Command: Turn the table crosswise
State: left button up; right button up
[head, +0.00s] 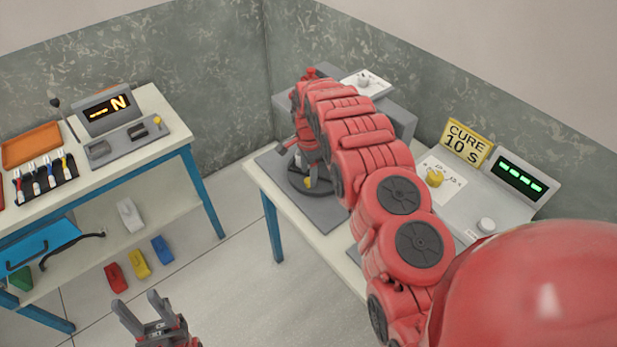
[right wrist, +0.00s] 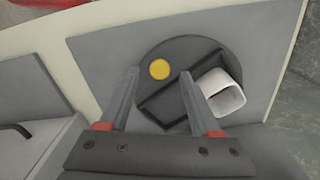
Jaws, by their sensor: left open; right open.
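The table is a dark round disc (right wrist: 187,48) on a grey plate (right wrist: 95,65) in the right wrist view. It bears a yellow round spot (right wrist: 159,69), a dark slanting rectangular frame and a white square hollow piece (right wrist: 222,92) at the right. My right gripper (right wrist: 159,74) is open over the disc, its fingertips either side of the yellow spot; I cannot tell whether they touch anything. In the head view my right arm hides part of the disc (head: 297,183). My left gripper (head: 137,302) is open and empty above the floor at lower left.
Right of the disc stand a yellow "CURE 10 S" sign (head: 466,142) and a console with a green display (head: 519,180).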

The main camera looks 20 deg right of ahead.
notch_tip(320, 180, up, 3)
jog(key=shift+w+r+b, duration=0.1)
jog(key=shift+r+b, duration=0.05)
jog(key=shift+b, duration=0.4)
notch_tip(320, 180, up, 3)
jog(key=shift+p, duration=0.6)
notch_tip(320, 180, up, 9)
jog(key=p, duration=0.8)
